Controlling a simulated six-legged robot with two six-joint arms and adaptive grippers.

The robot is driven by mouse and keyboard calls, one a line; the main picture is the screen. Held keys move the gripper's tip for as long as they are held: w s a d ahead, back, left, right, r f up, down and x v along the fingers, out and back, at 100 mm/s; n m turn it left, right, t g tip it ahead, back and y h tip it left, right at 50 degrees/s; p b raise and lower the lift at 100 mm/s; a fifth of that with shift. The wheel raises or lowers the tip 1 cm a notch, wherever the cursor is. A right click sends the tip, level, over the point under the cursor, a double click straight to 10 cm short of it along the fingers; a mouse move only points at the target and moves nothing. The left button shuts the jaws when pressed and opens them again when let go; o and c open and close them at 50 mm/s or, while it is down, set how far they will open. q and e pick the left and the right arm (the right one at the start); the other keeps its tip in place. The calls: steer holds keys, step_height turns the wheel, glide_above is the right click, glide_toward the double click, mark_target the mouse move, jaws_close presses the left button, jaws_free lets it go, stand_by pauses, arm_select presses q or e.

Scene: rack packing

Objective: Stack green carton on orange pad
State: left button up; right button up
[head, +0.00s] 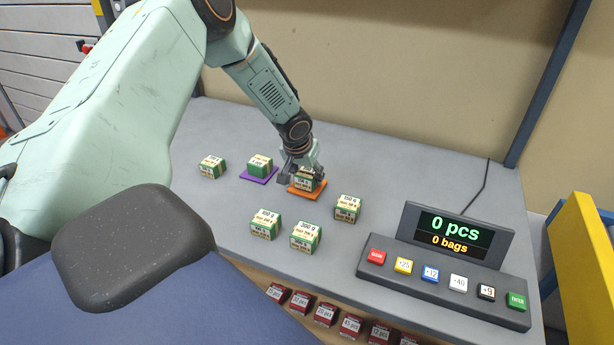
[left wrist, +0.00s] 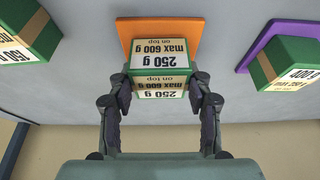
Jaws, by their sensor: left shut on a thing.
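My left gripper (head: 303,177) is shut on a green carton (head: 306,182) with cream labels, at the orange pad (head: 293,190). In the left wrist view the fingers (left wrist: 160,100) press on both sides of the carton (left wrist: 160,76), whose labels read 250 g and max 600 g on top. The orange pad (left wrist: 155,28) shows behind it there. I cannot tell whether the carton rests on the pad or hangs just above it. Another green carton (head: 260,162) sits on the purple pad (head: 257,177). My right gripper is out of view.
Several other green cartons stand on the grey table: one at the left (head: 212,167), two in front (head: 265,224) (head: 305,237) and one to the right (head: 347,208). A keypad display (head: 450,240) reading 0 pcs, 0 bags stands at the right. The table behind the orange pad is clear.

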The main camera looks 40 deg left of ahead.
arm_select(q)
steer(key=shift+w+f, duration=0.2)
steer(key=shift+w, duration=0.05)
steer(key=shift+s+a+f, duration=0.15)
steer(key=o, duration=1.1)
steer(key=shift+s, duration=0.1)
steer(key=shift+o, duration=1.9)
steer(key=shift+s+r, duration=0.1)
steer(key=shift+r, duration=0.45)
steer(key=p+v, duration=0.2)
steer(key=v, duration=0.9)
